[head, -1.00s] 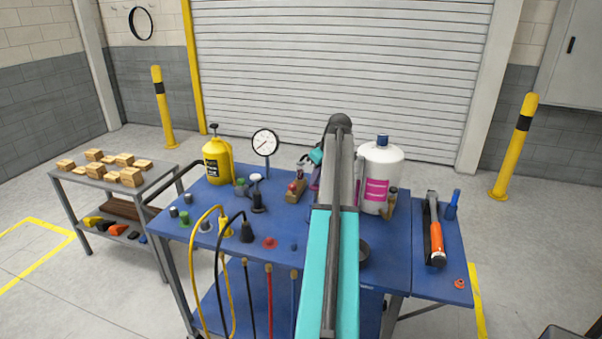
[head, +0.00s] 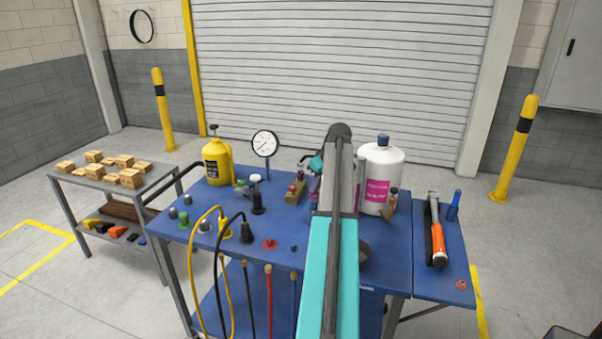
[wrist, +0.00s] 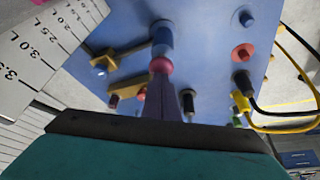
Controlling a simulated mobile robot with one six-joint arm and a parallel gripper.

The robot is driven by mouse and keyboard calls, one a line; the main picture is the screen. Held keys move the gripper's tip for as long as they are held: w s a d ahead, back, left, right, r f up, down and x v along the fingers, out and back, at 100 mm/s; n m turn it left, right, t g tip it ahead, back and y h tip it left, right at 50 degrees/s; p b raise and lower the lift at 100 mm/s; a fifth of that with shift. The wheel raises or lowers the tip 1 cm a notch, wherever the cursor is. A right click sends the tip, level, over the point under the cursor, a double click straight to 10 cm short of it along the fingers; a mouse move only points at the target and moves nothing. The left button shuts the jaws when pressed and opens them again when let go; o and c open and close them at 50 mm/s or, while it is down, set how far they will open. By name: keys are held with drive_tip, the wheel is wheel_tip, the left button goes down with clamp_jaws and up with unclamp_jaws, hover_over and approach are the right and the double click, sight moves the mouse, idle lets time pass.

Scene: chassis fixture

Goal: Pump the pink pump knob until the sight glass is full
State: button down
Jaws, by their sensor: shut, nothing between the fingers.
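The pink pump knob (wrist: 161,65) shows in the wrist view as a round ball right at the tips of my gripper (wrist: 163,85). My fingers are shut with nothing between them, and the knob lies just beyond the tips. I cannot tell whether they touch. A blue cylinder (wrist: 162,38) stands right behind the knob in that view. In the head view my forearm covers much of this area, and only a teal part of my gripper end (head: 316,164) shows left of it. I cannot make out the sight glass or its level.
A white bottle (head: 382,165) with a pink label stands right of my forearm on the blue cart (head: 213,248). A dial gauge (head: 265,144), a yellow can (head: 217,160) and a wooden block (head: 295,196) stand to the left. Yellow and black cables (head: 196,240) hang at the front left.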

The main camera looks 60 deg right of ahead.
drive_tip(key=shift+r+p, duration=0.85)
drive_tip(key=shift+r, duration=1.25)
drive_tip(key=shift+f, duration=0.1)
drive_tip(key=shift+f+b, duration=1.15)
drive_tip(key=shift+f, duration=1.4)
drive_tip(key=shift+r+p, duration=1.2)
drive_tip(key=shift+r, duration=1.45)
drive_tip(key=shift+r, duration=0.1)
wheel_tip(320, 180, up, 6)
drive_tip(key=p, duration=0.2)
drive_tip(key=shift+p, duration=0.4)
